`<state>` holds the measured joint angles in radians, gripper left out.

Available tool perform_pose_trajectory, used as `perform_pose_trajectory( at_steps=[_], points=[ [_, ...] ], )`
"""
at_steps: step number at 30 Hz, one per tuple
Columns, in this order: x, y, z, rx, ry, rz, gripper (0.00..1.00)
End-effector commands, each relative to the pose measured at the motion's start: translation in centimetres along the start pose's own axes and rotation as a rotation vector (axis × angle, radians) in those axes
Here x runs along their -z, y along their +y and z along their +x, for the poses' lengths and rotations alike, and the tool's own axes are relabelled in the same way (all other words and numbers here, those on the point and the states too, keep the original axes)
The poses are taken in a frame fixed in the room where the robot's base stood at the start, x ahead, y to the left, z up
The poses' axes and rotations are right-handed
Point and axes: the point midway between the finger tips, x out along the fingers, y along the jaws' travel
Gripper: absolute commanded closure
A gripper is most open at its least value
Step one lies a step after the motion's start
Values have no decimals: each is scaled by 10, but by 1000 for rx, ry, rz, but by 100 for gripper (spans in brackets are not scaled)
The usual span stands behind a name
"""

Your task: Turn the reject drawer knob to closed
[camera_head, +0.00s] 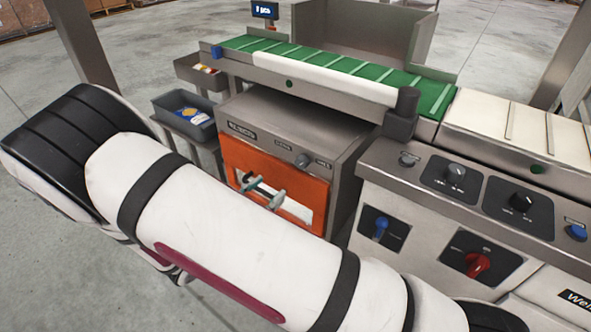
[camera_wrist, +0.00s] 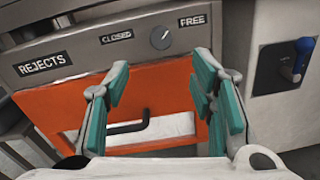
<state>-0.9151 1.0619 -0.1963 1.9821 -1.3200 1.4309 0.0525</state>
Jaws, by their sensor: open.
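The reject drawer knob (camera_wrist: 161,38) is a small grey round knob on the grey panel above the orange drawer front (camera_wrist: 165,85). It sits between the labels CLOSED (camera_wrist: 117,38) and FREE (camera_wrist: 193,20), and its pale pointer line tilts to the upper right, toward FREE. The knob also shows in the head view (camera_head: 303,160). My gripper (camera_wrist: 160,85) is open, with teal finger pads spread in front of the drawer, below the knob and apart from it. In the head view my gripper (camera_head: 262,190) is in front of the orange drawer, partly hidden by my arm.
A dark drawer handle (camera_wrist: 128,127) lies between my fingers in the wrist view. Right of the drawer unit stands a panel with a blue switch (camera_head: 380,228), a red knob (camera_head: 478,265) and black knobs. A green conveyor (camera_head: 330,65) runs above; grey bins (camera_head: 185,113) stand left.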

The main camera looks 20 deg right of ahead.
Motion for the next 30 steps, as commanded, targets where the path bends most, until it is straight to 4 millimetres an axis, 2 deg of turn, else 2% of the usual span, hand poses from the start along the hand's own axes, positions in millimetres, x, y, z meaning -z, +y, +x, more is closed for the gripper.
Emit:
perform_pose_trajectory(
  at_steps=[9,15,21,30],
  points=[
    [1,-2,64,7,-1,2,50],
    [1,-2,97,6,-1,1,50],
    [0,-2,114,4,1,1,50],
    [0,-1,118,4,0,1,50]
  ],
)
